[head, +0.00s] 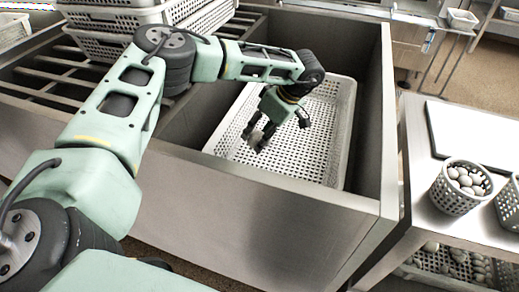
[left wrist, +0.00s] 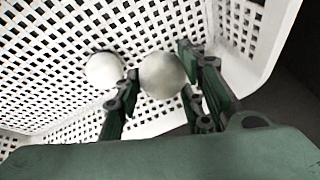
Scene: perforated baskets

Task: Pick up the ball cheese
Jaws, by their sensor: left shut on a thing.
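A pale round ball cheese (left wrist: 162,75) sits between the two fingers of my left gripper (left wrist: 160,92) in the left wrist view, and the fingers are shut on it. A second pale ball (left wrist: 104,70) lies just left of the fingers, against the perforated floor of the white basket (left wrist: 235,50). In the head view my left gripper (head: 258,138) points down inside the white basket (head: 340,115), near its left side. The balls cannot be made out clearly there, behind the gripper. My right gripper is not in view.
The basket stands in a deep metal sink (head: 270,222) with high walls around it. Stacked white baskets (head: 110,18) stand at the upper left. A counter on the right holds a small basket (head: 452,200) of egg-like things and a board (head: 475,135).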

